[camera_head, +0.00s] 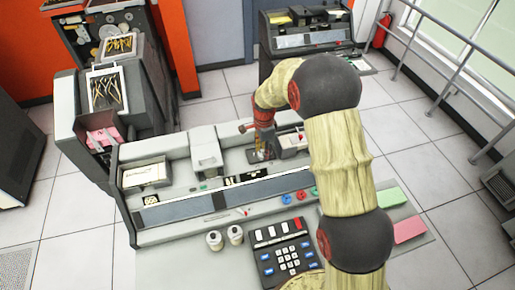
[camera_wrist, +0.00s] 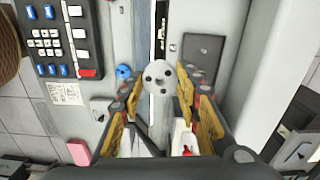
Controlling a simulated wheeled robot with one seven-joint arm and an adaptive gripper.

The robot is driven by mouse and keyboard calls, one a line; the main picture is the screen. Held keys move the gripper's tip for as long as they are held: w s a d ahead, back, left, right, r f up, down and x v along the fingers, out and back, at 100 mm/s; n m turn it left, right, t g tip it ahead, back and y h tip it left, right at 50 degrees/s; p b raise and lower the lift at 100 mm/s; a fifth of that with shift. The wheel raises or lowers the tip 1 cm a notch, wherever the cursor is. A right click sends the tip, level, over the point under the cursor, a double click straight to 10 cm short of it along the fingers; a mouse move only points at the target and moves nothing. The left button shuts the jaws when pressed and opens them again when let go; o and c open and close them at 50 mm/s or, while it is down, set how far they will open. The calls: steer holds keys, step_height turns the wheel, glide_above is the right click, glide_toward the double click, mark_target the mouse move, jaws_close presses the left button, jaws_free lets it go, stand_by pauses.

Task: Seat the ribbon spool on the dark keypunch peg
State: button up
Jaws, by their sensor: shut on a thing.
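The ribbon spool (camera_wrist: 158,79) is a pale grey disc with several dark holes. In the wrist view it sits between the yellow-padded fingertips of my gripper (camera_wrist: 159,85), which is shut on it. A dark square plate (camera_wrist: 203,48) lies on the machine top just beyond and right of the spool. I cannot make out a peg clearly. In the head view my gripper (camera_head: 262,152) points down over the back of the grey keypunch (camera_head: 160,213). The spool is too small and covered there to tell. Whether it touches the surface below is unclear.
A dark keypad (camera_head: 283,248) and several coloured knobs (camera_head: 300,196) lie in front. Two pale cups (camera_head: 215,240) stand left of the keypad. A raised grey block (camera_head: 206,152) stands left of my gripper. Green card (camera_head: 388,198) and pink card (camera_head: 409,229) lie at right.

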steer(key=s+d+r+p, duration=0.1)
steer(key=s+d+r, duration=0.1)
steer(key=s+r, duration=0.2)
steer(key=shift+s+r, duration=0.4)
steer(key=shift+r, duration=0.25)
